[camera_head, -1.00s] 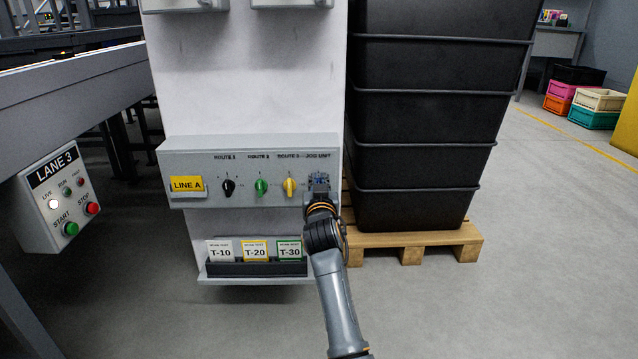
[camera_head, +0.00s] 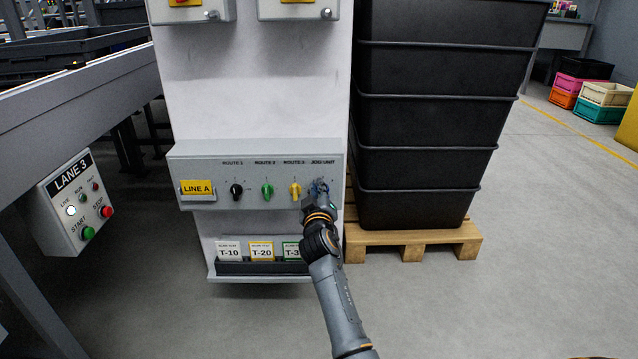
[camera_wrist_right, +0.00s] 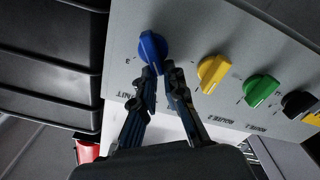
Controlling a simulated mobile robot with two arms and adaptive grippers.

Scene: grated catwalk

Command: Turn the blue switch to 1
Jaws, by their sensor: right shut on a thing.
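The blue switch (camera_wrist_right: 152,47) is a rotary knob at the right end of a grey control panel (camera_head: 215,152). In the head view only a bit of blue shows behind my right gripper (camera_head: 318,190), under the "JOG UNIT" label. In the wrist view the two dark fingertips of my right gripper (camera_wrist_right: 161,70) are at the near end of the knob, shut on it. The knob's far end stays visible. I cannot read which mark it points to. My left gripper is not in view.
Yellow (camera_head: 295,190), green (camera_head: 267,191) and black (camera_head: 236,191) knobs sit left of the blue one. A card rack (camera_head: 262,267) hangs below. Stacked black bins (camera_head: 425,120) on a pallet (camera_head: 410,243) stand close on the right. The LANE 3 box (camera_head: 72,205) is at left.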

